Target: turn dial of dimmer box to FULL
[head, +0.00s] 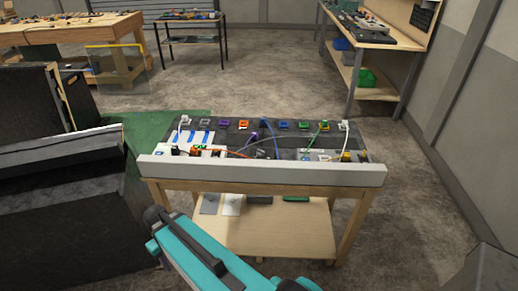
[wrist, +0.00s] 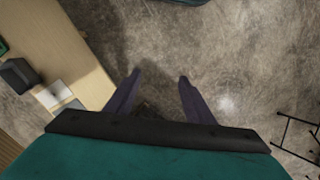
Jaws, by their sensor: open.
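The LED console (head: 260,154) lies on a wooden table in the middle of the head view. It carries rows of small coloured boxes with cables between them. I cannot tell which box is the dimmer box, and no dial or FULL mark can be read at this size. My gripper (wrist: 159,77) is open and empty in the wrist view, its two dark fingers apart over bare concrete floor. In the head view my teal arm is in front of the console table, and the fingers are not visible there.
A pale front rail (head: 260,172) edges the console table, with a lower shelf (head: 275,228) holding flat items. Black panels (head: 60,190) stand close on the left. A bench (head: 385,40) stands back right by the wall.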

